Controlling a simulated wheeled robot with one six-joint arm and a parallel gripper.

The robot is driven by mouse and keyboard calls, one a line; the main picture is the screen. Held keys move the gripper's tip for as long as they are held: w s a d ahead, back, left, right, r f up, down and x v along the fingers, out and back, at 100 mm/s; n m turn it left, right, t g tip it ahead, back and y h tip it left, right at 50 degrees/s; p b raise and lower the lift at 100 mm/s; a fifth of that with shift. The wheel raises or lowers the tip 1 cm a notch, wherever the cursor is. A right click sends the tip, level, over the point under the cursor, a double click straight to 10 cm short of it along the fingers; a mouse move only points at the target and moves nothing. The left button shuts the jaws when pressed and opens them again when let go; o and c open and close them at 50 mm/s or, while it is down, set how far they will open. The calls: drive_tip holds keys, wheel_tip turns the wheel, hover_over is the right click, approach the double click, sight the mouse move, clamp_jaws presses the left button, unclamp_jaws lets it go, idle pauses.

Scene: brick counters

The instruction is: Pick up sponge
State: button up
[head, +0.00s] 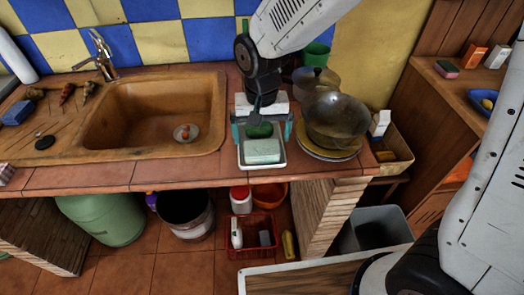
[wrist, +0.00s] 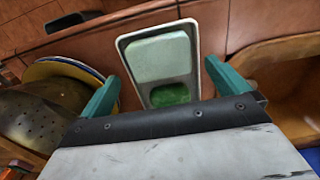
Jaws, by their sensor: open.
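A pale green block (head: 262,150), sponge- or soap-like, lies at the front of a small metal tray (head: 246,165) on the tiled counter. A darker green item (head: 260,130) lies behind it in the same tray. The wrist view shows the pale block (wrist: 158,58), the green item (wrist: 170,95) and the tray (wrist: 127,42) between the fingers. My gripper (head: 262,132) is open above the tray, its teal fingers apart on either side, holding nothing. Which block is the sponge I cannot tell for sure; a pink and green sponge-like block (head: 446,68) sits on the right wooden counter.
The sink (head: 150,135) is left of the tray. Pots are behind the arm. A box (head: 395,150) stands farther right. The counter's front edge is just before the tray.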

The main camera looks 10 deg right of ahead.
sight(262, 147)
wheel_tip(262, 147, down, 4)
drive_tip(key=shift+f, duration=0.1)
drive_tip(key=c, duration=1)
drive_tip(key=shift+o, duration=0.2)
drive_tip(key=shift+r, duration=0.2)
